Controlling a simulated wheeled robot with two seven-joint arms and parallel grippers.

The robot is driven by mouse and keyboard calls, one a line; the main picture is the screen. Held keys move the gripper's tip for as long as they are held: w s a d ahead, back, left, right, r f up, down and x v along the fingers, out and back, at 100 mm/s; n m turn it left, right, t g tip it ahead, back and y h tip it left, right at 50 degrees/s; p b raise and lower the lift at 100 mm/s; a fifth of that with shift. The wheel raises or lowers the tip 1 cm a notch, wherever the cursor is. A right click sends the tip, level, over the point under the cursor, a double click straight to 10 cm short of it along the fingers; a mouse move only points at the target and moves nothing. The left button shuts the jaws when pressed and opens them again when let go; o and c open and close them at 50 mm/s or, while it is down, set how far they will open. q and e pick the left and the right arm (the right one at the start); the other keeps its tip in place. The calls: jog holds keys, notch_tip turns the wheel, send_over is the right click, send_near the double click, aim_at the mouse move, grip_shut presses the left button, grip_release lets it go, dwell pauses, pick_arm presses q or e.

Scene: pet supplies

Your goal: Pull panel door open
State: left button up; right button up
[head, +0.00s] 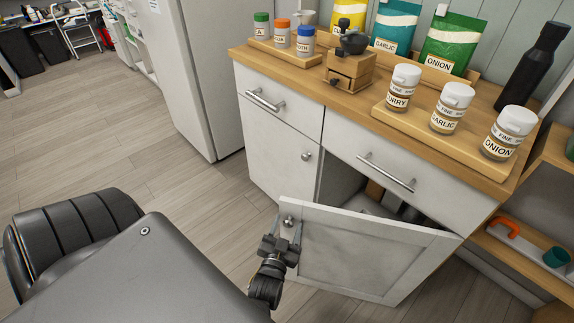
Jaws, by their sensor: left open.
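The white panel door (365,258) of the lower right cabinet stands partly open, swung out toward me. Its round knob (288,221) is near the door's free edge on the left. My left gripper (287,234) is open at that edge, just below the knob, with its fingers pointing up toward it. I cannot tell whether the fingers touch the knob or the door. Part of the dark cabinet inside (341,180) shows above the door, with some items in it. My right gripper is not in view.
The wooden counter (350,97) holds spice jars, a coffee grinder (350,62) and several bags. A closed left door (275,150) and two drawers with bar handles are beside and above the opening. A shelf (520,250) stands right. The floor (130,130) at left is clear.

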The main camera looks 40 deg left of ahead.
pick_arm(q)
jog(key=shift+s, duration=0.1)
jog(key=v, duration=1)
jog(key=shift+s+d, duration=0.2)
jog(key=shift+s, duration=0.05)
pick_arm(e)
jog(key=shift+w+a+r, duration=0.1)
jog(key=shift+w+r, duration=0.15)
